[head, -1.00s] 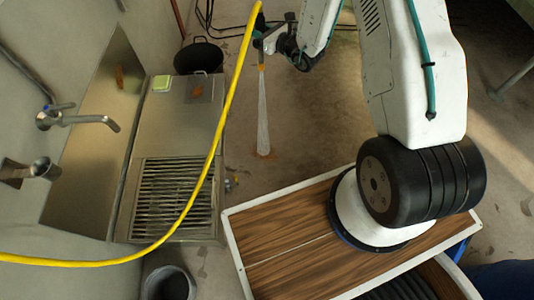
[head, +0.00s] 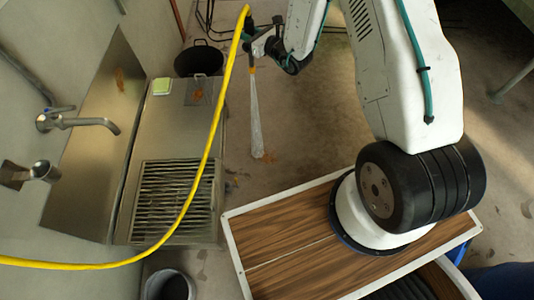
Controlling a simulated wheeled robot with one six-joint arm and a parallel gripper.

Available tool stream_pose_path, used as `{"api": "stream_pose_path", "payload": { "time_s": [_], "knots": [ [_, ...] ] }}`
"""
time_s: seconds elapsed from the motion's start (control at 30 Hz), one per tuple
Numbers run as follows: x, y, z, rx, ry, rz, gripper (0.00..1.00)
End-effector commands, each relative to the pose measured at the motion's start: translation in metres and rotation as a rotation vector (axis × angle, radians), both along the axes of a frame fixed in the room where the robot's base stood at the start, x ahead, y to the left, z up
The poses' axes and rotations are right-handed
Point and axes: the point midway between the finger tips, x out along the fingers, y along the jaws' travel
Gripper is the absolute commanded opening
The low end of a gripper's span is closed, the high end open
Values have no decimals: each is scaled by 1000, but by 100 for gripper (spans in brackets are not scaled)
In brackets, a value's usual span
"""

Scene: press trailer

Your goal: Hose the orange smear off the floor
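The orange smear (head: 269,157) is a small faint patch on the brown concrete floor, just beyond the wooden deck. A white jet of water (head: 256,115) comes down from a nozzle (head: 251,69) with an orange tip and meets the floor at the left edge of the smear. My gripper (head: 252,47) is at the nozzle, above the floor, with the yellow hose (head: 217,125) running up to it. The gripper is small and dark here, and its fingers cannot be made out clearly.
Orange also marks the steel splashback (head: 120,79).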

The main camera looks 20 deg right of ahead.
Motion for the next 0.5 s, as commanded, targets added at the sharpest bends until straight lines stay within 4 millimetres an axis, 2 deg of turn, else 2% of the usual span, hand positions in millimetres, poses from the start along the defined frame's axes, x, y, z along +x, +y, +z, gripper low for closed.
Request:
{"api": "stream_pose_path", "payload": {
  "time_s": [0.5],
  "knots": [
    [9, 28, 0, 0, 0, 1, 8]
  ]
}}
